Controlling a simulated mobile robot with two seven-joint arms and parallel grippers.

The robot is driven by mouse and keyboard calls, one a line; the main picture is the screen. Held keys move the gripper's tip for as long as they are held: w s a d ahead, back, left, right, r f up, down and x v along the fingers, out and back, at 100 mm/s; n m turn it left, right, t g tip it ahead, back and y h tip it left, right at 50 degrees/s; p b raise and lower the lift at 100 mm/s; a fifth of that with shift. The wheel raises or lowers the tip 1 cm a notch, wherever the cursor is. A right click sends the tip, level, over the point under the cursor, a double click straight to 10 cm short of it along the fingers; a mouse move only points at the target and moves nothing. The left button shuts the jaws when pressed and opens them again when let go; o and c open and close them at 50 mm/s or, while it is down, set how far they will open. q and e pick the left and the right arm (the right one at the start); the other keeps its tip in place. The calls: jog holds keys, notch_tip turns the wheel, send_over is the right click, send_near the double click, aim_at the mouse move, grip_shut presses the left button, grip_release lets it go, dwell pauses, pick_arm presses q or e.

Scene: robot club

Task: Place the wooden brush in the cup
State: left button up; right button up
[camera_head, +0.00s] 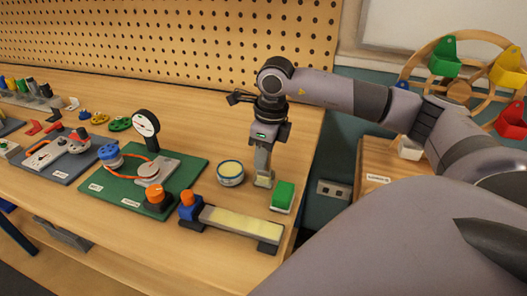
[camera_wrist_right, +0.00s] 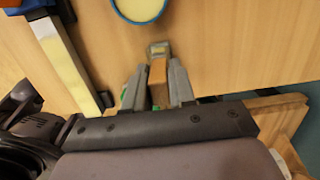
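My right gripper (camera_head: 263,176) points down over the right end of the workbench. In the right wrist view its two fingers (camera_wrist_right: 160,85) stand close against both sides of the wooden brush (camera_wrist_right: 158,74), whose pale, greyish end sticks out past the fingertips. In the head view the brush's pale lower end (camera_head: 263,181) shows below the fingers, at or just above the bench top; I cannot tell which. A round blue-rimmed cup with a cream inside (camera_head: 230,174) stands just left of the gripper; its rim also shows in the right wrist view (camera_wrist_right: 140,9). My left gripper is out of view.
A green block (camera_head: 283,195) stands close at the gripper's right. A blue holder with an orange knob and long pale strip (camera_head: 232,220) lies in front. A green board with a gauge (camera_head: 130,180) is left. A wheel with coloured bins (camera_head: 470,80) stands right, beyond the bench edge.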

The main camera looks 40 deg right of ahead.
jog(key=o, duration=0.3)
notch_tip(320, 180, up, 12)
jog(key=s, duration=0.1)
jog(key=shift+s+d, duration=0.15)
jog(key=shift+d, duration=0.2)
dwell(0.6)
